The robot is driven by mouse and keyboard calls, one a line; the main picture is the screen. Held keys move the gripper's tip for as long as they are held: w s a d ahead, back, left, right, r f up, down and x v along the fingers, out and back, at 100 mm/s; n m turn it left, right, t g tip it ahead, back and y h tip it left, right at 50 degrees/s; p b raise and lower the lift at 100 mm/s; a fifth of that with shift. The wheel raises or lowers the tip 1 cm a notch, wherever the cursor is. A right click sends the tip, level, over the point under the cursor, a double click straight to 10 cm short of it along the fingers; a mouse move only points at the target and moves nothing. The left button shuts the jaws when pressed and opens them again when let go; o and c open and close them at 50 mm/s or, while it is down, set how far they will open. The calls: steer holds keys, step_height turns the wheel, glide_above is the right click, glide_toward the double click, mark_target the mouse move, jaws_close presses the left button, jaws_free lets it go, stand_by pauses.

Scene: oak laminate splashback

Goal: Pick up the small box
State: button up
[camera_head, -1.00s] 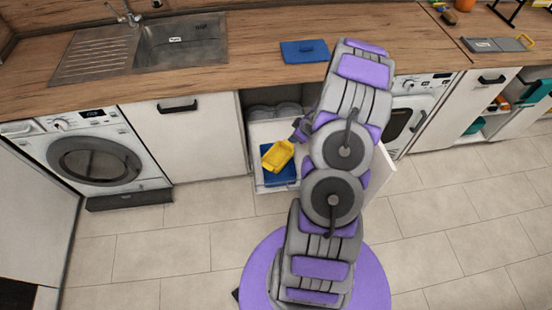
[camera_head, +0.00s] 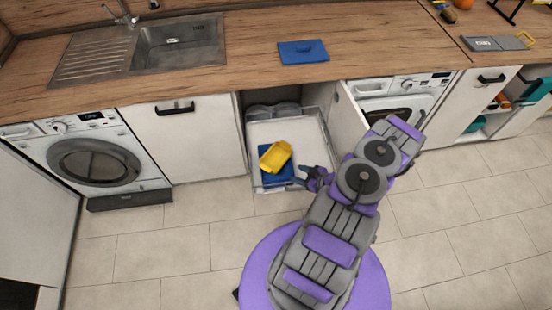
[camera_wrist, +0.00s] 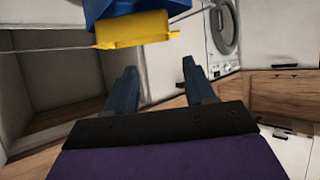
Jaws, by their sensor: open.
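The small yellow box (camera_head: 275,156) lies at a tilt on or in a blue container (camera_head: 268,179) in the pulled-out white drawer (camera_head: 303,129). In the wrist view the yellow box (camera_wrist: 135,29) is at the top, beyond my fingertips, with the blue container (camera_wrist: 112,8) behind it. My gripper (camera_head: 303,176) is at the drawer's right front edge, to the lower right of the box. Its two fingers (camera_wrist: 159,67) are apart with nothing between them. Whether the box rests inside the container or on its rim is hard to tell.
A cabinet door (camera_head: 346,118) stands open right of the drawer. Round grey items (camera_head: 273,110) sit at the back of the cabinet. A blue lid-like slab (camera_head: 303,51) lies on the counter near the sink (camera_head: 180,45). The tiled floor in front is clear.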

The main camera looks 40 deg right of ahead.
steer(key=t+b, duration=0.1)
steer(key=b, duration=0.2)
glide_toward(265, 167)
steer(key=shift+w+a+f, duration=0.1)
steer(key=shift+w+f, duration=0.75)
steer(key=shift+w, duration=0.2)
steer(key=shift+w+a+f+b, duration=0.15)
steer(key=shift+w+a+b, duration=0.1)
steer(key=shift+w, duration=0.3)
steer(key=shift+w+a+f+b, duration=0.15)
steer(key=shift+w+a+b, duration=0.1)
steer(key=shift+w, duration=0.25)
steer(key=b+x, duration=0.1)
steer(key=x, duration=0.3)
steer(key=shift+w+r, duration=0.1)
steer(key=shift+w, duration=0.05)
steer(key=shift+r, duration=0.1)
steer(key=shift+c, duration=0.4)
jaws_close()
